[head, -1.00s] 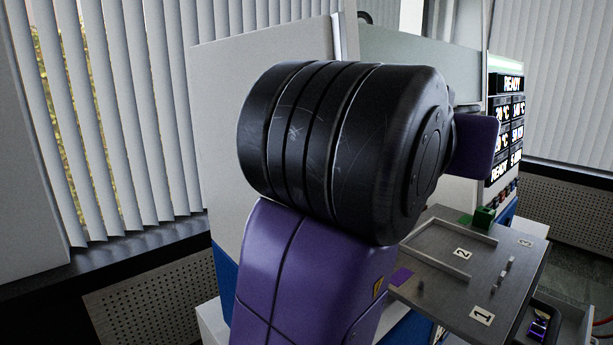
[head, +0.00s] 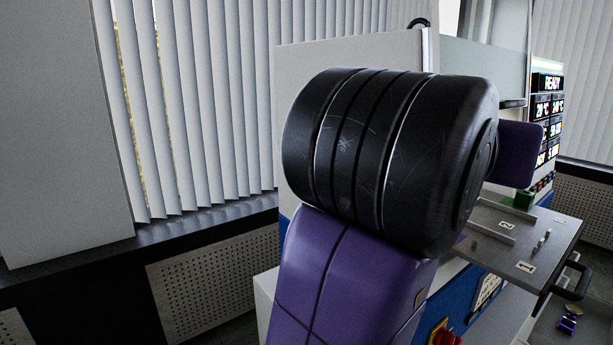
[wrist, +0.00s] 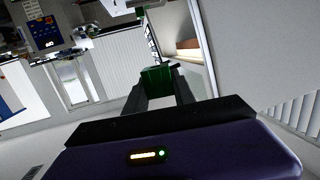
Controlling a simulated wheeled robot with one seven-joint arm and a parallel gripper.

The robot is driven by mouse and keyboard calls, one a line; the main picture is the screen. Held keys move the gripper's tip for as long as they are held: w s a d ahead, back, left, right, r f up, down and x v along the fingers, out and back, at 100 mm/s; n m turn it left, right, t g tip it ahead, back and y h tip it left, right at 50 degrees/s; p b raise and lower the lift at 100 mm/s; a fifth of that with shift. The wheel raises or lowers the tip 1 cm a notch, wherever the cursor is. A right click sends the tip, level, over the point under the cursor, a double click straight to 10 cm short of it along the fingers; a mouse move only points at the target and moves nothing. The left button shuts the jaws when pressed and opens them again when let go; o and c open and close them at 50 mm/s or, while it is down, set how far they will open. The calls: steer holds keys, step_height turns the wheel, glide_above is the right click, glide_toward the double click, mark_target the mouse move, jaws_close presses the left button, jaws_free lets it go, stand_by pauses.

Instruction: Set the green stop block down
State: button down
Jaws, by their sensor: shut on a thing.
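In the wrist view the green stop block (wrist: 157,75) sits between the fingertips of my gripper (wrist: 160,88), which is shut on it. The block is held out ahead of the wrist and looks clear of any surface. The plate has number labels and a raised frame.
A press with a lit display panel (head: 547,110) stands behind the plate. A dark handle (head: 572,280) is at the plate's right. A red knob (head: 445,338) is low in front. Window blinds (head: 215,100) and a dark sill (head: 200,228) lie to the left.

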steer(key=shift+w+d+f, duration=0.2)
steer(key=shift+d+f, duration=0.05)
steer(key=shift+f, duration=0.4)
step_height(320, 180, down, 46)
steer(key=s+n+t+y, duration=0.1)
steer(key=n+t+y, duration=0.2)
steer(key=n+y, duration=0.2)
steer(key=shift+s+a+f+y, duration=0.15)
steer(key=shift+s+y, duration=0.1)
steer(key=shift+y, duration=0.35)
